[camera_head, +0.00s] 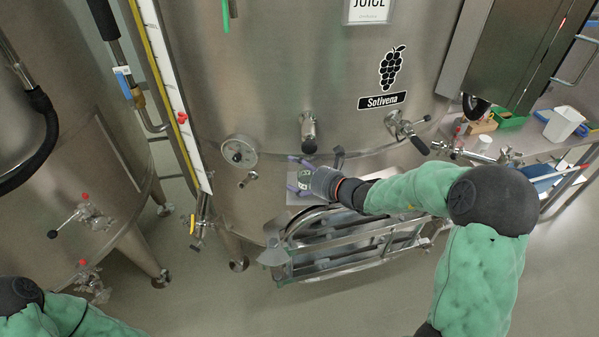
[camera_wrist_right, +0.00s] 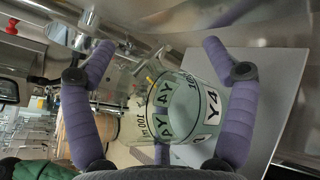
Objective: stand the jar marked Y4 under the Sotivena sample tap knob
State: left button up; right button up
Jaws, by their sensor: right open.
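The jar marked Y4 (camera_wrist_right: 188,105) is clear, with black-on-white labels. In the right wrist view it is between the purple fingers of my right gripper (camera_wrist_right: 160,55), which are spread with gaps beside the jar. In the head view my right gripper (camera_head: 299,173) is at the vat's front, and the jar (camera_head: 304,179) is mostly hidden by it. The sample tap knob (camera_head: 308,132), a dark-ended steel cylinder, sticks out of the Sotivena vat (camera_head: 270,90) just above the jar in the picture. A Sotivena label (camera_head: 382,101) is to its right. My left gripper is out of view.
A flat grey plate (camera_wrist_right: 265,95) lies beside the jar. A valve with a black handle (camera_head: 408,130) is to the right. A steel-framed hatch (camera_head: 340,245) is below.

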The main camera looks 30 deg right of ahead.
jog(key=shift+r, duration=0.1)
jog(key=shift+s+d+r, duration=0.1)
jog(key=shift+s, duration=0.05)
jog(key=v, duration=1.1)
jog(key=shift+s+p, duration=0.35)
jog(key=shift+p, duration=0.1)
